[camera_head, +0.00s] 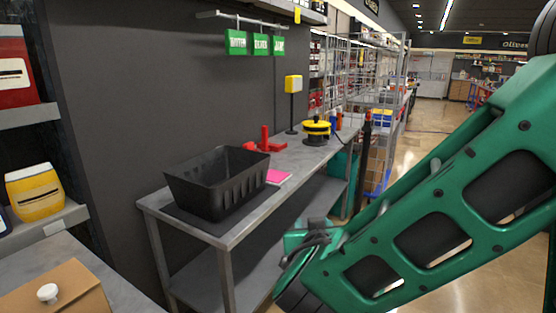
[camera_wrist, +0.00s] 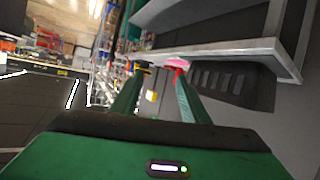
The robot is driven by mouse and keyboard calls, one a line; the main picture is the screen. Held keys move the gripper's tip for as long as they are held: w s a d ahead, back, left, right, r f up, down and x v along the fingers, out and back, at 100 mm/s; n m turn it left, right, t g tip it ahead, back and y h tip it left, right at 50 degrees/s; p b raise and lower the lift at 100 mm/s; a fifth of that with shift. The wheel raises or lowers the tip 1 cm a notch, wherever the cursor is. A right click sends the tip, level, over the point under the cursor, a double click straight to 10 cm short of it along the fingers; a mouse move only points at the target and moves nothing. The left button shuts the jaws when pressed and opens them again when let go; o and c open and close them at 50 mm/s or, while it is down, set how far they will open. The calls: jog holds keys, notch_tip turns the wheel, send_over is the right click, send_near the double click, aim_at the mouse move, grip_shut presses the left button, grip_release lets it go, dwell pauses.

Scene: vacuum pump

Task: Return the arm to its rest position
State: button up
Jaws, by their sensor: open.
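My green arm (camera_head: 440,215) reaches from the upper right down to the lower middle of the head view, in front of the metal workbench. In the wrist view, my gripper (camera_wrist: 159,70) shows two green fingers spread apart. I see nothing held between them. The fingertips point toward the bench area, which appears tilted and upside down there. In the head view the fingers are not clearly visible, hidden behind or below the arm.
A cardboard box (camera_head: 58,291) is at lower left. Open floor (camera_head: 432,143) lies at right.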

jog(key=s+d+f+m+g+h, duration=0.1)
jog(key=s+d+f+m+g, duration=0.15)
jog(key=d, duration=0.65)
jog(key=s+d+f+m+g+h, duration=0.1)
jog(key=s+d+g+h, duration=0.15)
jog(key=d, duration=0.75)
jog(key=s+d+f+m+g+h, duration=0.15)
jog(key=s+d+g, duration=0.25)
jog(key=d, duration=0.5)
jog(key=s+d+m+g+y, duration=0.1)
jog(key=s+d+g+y, duration=0.1)
jog(key=s, duration=0.8)
jog(key=s+d+g+y, duration=0.2)
jog(key=s+y, duration=0.2)
jog(key=s, duration=0.6)
jog(key=shift+s+d+r+m+g, duration=0.2)
jog(key=shift+s+r+m+g, duration=0.1)
jog(key=shift+r+m+g, duration=0.1)
